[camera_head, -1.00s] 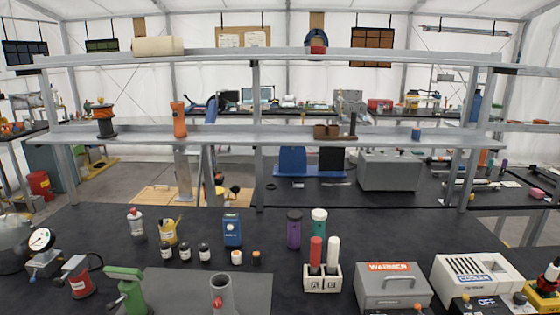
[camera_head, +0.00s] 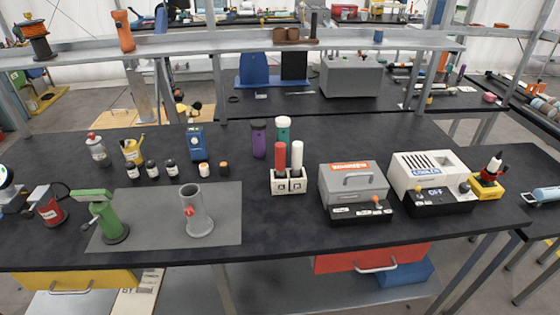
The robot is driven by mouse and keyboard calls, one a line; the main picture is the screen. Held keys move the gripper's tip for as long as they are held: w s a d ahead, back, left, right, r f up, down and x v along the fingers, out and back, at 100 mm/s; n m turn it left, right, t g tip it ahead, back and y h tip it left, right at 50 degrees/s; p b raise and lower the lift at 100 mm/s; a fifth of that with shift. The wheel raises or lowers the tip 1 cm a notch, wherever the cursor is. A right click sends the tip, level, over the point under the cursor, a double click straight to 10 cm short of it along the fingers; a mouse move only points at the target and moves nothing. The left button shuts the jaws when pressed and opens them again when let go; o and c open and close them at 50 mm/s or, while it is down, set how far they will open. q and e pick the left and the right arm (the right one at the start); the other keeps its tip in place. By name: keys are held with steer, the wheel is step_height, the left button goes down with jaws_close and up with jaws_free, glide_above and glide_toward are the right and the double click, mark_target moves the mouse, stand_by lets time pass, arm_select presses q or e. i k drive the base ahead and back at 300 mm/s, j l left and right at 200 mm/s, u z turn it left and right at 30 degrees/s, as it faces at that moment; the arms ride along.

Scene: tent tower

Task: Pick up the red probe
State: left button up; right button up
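The red probe (camera_head: 280,156) stands upright in a small white holder (camera_head: 288,184) with two labelled slots, in the middle of the black bench. It sits in the left slot, and its lower end is hidden in the holder. A white probe (camera_head: 296,157) stands upright in the right slot, beside it. Neither of my grippers shows in the head view.
Behind the holder stand a purple bottle (camera_head: 258,138) and a teal bottle (camera_head: 283,130). A grey warmer box (camera_head: 353,190) and a white cooler (camera_head: 430,178) are to the right. A grey cylinder (camera_head: 196,212) stands on a grey mat (camera_head: 150,237) to the left. A shelf (camera_head: 200,47) spans the back.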

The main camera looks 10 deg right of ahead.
mark_target(281, 147)
steer(key=i+l+u, duration=0.15)
steer(key=l+u, duration=0.2)
steer(key=i+l+u, duration=0.1)
steer(key=l+u, duration=0.55)
steer(key=i+j, duration=0.05)
steer(key=j, duration=0.05)
